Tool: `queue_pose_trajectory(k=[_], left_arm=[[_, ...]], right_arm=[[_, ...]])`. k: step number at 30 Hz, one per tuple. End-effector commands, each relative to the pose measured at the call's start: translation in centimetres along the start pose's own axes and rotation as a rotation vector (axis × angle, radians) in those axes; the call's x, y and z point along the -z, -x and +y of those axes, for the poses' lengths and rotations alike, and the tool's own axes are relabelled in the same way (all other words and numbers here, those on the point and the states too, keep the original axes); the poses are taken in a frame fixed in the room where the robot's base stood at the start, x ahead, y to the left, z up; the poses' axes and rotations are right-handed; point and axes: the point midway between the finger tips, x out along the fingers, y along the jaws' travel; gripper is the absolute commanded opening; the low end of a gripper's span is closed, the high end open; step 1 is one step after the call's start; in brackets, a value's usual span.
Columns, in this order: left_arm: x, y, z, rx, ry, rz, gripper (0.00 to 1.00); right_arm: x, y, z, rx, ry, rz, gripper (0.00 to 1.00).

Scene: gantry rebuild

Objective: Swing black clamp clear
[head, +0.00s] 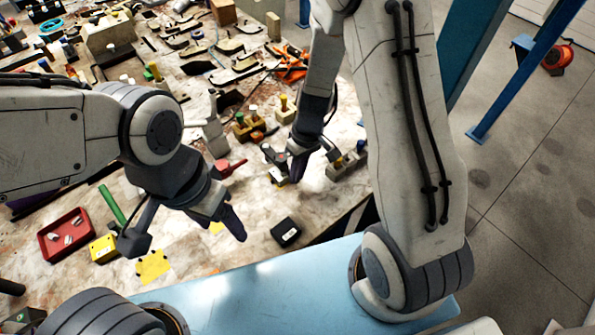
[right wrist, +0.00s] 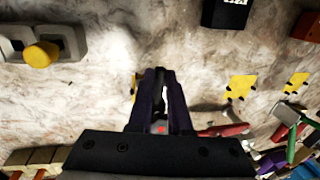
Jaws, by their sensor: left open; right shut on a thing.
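The black clamp (head: 273,158) shows only in part on the bench in the head view, a small dark piece with yellow near its foot. My right gripper (head: 299,168) is down at it and shut on it. In the right wrist view my right gripper's fingers (right wrist: 162,78) stand close together, with a thin pale sliver between them. They hide most of the clamp, and its swing angle cannot be made out. My left gripper (head: 236,226) is open and empty above the bench, left of the black box.
A black box (head: 286,232) lies near the bench edge. A grey block with a yellow knob (right wrist: 40,53) is close by. A red tray (head: 66,236), a yellow block (head: 103,248) and a green-handled tool (head: 111,203) lie at left. Several fixtures crowd the back.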

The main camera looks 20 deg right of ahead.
Motion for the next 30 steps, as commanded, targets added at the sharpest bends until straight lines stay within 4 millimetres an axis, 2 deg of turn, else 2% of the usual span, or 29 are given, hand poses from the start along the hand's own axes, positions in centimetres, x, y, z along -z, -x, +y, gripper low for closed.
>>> queue_pose_trajectory(k=[8, 14, 22, 30], left_arm=[[0.0, -0.1, 0.0, 0.000, 0.000, 0.000, 0.70], [0.0, -0.4, 0.0, 0.000, 0.000, 0.000, 0.70], [-0.1, -1.4, -0.1, 0.000, -0.001, 0.000, 0.70], [-0.1, -2.0, -0.1, 0.000, -0.001, 0.000, 0.70]], right_arm=[[0.1, 0.1, 0.1, -0.001, 0.008, 0.001, 0.00], [0.2, 0.2, 1.0, -0.001, 0.065, -0.010, 0.00], [0.8, 0.6, 3.7, -0.002, 0.255, -0.047, 0.00], [2.2, 1.3, 6.8, -0.003, 0.507, -0.098, 0.00]])
